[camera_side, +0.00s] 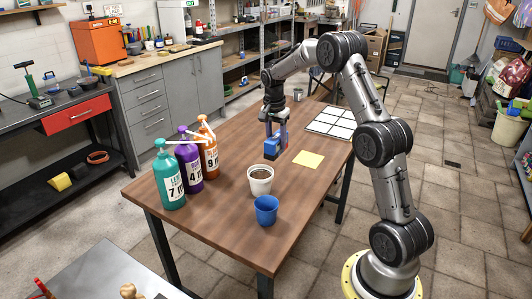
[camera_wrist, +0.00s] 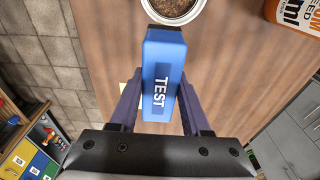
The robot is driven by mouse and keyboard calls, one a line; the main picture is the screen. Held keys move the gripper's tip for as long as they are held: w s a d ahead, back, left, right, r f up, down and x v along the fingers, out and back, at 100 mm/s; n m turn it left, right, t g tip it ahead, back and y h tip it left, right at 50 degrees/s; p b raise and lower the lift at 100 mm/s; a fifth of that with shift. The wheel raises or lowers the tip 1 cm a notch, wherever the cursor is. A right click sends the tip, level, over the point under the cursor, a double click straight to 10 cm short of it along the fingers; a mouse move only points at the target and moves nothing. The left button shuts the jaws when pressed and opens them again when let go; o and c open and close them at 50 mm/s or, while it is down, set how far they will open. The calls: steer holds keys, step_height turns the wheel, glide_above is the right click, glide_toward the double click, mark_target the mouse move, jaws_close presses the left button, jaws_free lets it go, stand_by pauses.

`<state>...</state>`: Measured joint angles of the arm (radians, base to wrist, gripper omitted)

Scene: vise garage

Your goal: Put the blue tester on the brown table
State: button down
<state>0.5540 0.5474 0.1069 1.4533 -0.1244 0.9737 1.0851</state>
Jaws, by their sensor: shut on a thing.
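The blue tester (camera_side: 271,149) is held in my gripper (camera_side: 276,136) over the middle of the brown table (camera_side: 215,212). In the wrist view, the blue tester (camera_wrist: 163,75) shows the word TEST and a dark end. The two fingers of my gripper (camera_wrist: 161,98) are shut on its sides. The tester's lower end looks close to the tabletop; whether it touches is hard to tell.
A white cup with brown contents (camera_side: 260,180) and a blue cup (camera_side: 266,210) stand in front of the tester. A yellow note (camera_side: 308,159) lies to its right, a white grid panel (camera_side: 332,122) farther back. Teal (camera_side: 168,178), purple (camera_side: 188,155) and orange (camera_side: 208,150) bottles stand left.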

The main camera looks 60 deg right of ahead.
steer(key=w+d+f, duration=0.1)
steer(key=w+f, duration=0.1)
steer(key=w+d+f, duration=0.2)
steer(key=w+f, duration=0.1)
steer(key=w+d+f, duration=0.2)
steer(key=shift+w+d+f, duration=0.15)
steer(key=shift+w+f, duration=0.2)
steer(key=shift+f, duration=1.6)
steer(key=shift+f, duration=0.1)
steer(key=shift+c, duration=1.8)
jaws_free()
steer(key=shift+f, duration=0.1)
